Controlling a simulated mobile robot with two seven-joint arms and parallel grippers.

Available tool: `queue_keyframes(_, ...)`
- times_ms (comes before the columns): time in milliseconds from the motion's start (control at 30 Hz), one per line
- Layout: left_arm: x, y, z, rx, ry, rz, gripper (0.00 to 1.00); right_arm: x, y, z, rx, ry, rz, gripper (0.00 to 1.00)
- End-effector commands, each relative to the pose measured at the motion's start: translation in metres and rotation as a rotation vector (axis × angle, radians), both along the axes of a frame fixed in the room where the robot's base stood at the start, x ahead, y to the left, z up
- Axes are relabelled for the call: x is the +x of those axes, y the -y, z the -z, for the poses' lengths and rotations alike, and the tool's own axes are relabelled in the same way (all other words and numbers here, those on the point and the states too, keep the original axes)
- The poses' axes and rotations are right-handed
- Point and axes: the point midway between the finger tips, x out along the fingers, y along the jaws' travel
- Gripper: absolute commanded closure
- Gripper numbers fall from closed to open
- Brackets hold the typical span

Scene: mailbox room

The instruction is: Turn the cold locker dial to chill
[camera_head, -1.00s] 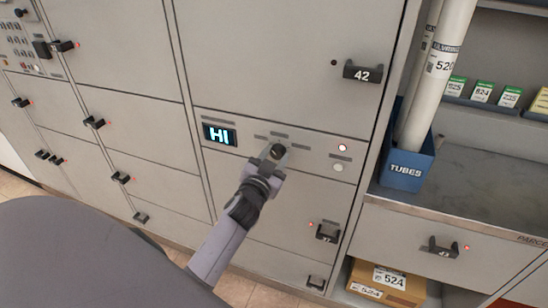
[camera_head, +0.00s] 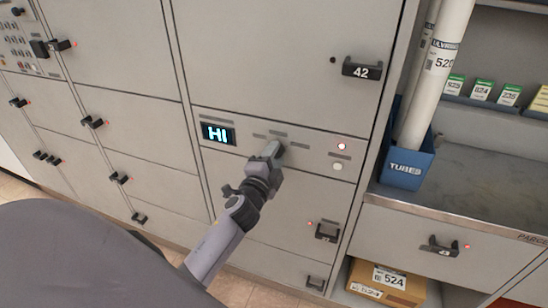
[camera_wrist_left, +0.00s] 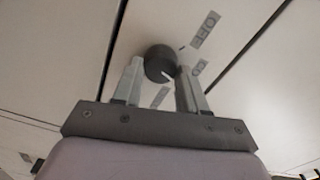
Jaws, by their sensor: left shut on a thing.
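The cold locker dial (camera_wrist_left: 160,63) is a dark round knob with a short white pointer line, on a light grey panel. In the wrist view its pointer slants to the lower right. My left gripper (camera_wrist_left: 161,72) has one finger on each side of the knob and is shut on it. An "OFF" label (camera_wrist_left: 204,28) is up and right of the dial; other labels around it are unreadable. In the head view my left gripper (camera_head: 273,149) covers most of the dial. My right gripper is not in view.
A red-lit lamp (camera_head: 342,146) and a pale button (camera_head: 337,167) sit right of the dial. Door handle 42 (camera_head: 362,69) juts out above. A blue "TUBES" bin (camera_head: 405,168) and a counter (camera_head: 480,185) stand at the right. Locker doors with handles fill the left.

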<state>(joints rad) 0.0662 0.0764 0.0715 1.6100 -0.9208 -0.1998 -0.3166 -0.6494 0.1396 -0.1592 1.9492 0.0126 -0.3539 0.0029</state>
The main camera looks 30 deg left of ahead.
Motion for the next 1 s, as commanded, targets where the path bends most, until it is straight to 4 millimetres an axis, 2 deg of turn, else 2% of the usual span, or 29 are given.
queue_keyframes(600, -0.0005, -0.0003, 0.0032, 0.549, -0.134, 0.000, 0.89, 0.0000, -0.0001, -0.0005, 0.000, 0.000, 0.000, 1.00)
queue_keyframes(1000, -0.0004, -0.0006, 0.0040, 0.749, -0.182, 0.000, 0.89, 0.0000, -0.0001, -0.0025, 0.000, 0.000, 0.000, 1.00)
